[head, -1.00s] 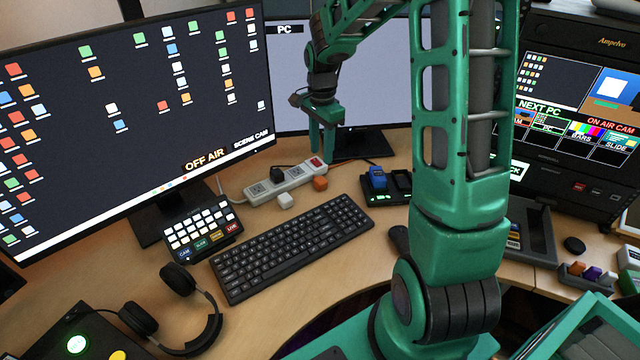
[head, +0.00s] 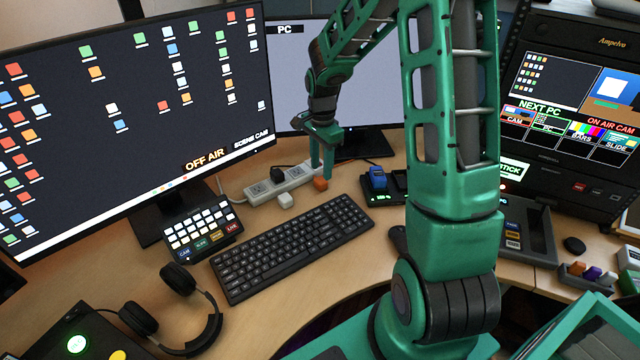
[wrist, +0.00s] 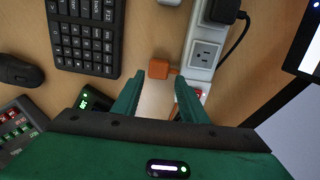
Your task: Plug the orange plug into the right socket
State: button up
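The orange plug (head: 320,184) lies on the desk beside the right end of the white power strip (head: 262,187). In the wrist view the orange plug (wrist: 159,69) sits just beyond and between my fingertips, close to the strip's side. The power strip (wrist: 187,85) shows one empty socket (wrist: 206,53) near its red switch (wrist: 195,95), and a black plug (wrist: 222,10) fills another socket. My gripper (wrist: 156,88) is open and empty, pointing down over the desk. In the head view my gripper (head: 321,167) is by the strip's right end, its fingers partly overlapping the strip.
A white plug (head: 286,200) lies in front of the strip. A black keyboard (head: 290,248) is close in front. A blue device in a black dock (head: 377,181) stands to the right, and monitors (head: 340,80) rise behind.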

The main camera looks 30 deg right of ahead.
aim_at(320, 179)
jog(key=f, duration=0.5)
jog(key=shift+a, duration=0.2)
jog(key=shift+r, duration=0.1)
jog(key=c, duration=0.8)
